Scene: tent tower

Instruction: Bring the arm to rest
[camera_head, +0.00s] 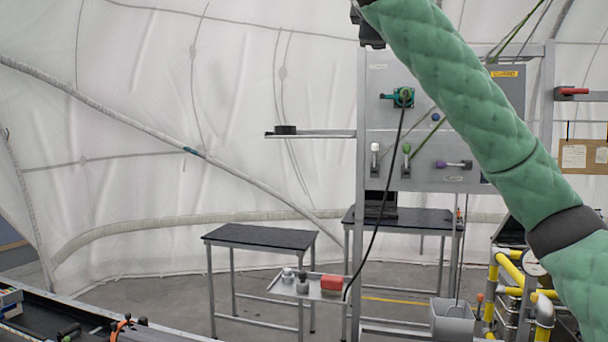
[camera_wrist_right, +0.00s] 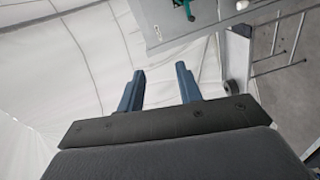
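My right arm (camera_head: 465,90), in a green quilted sleeve, comes in from the lower right of the head view and reaches up past the top edge. Only a dark part of its end shows at the top, so the fingertips are out of that view. In the right wrist view my right gripper (camera_wrist_right: 160,78) has its two blue fingers apart, with nothing between them. Behind them are white tent fabric and part of the grey panel. My left gripper is in neither view.
A grey panel (camera_head: 452,88) with valves and a hanging black cable stands close behind the arm. A shelf (camera_head: 320,134) juts out left of it. Dark tables (camera_head: 260,237) and a small tray (camera_head: 275,287) stand below. Yellow pipes (camera_head: 510,264) are at the right.

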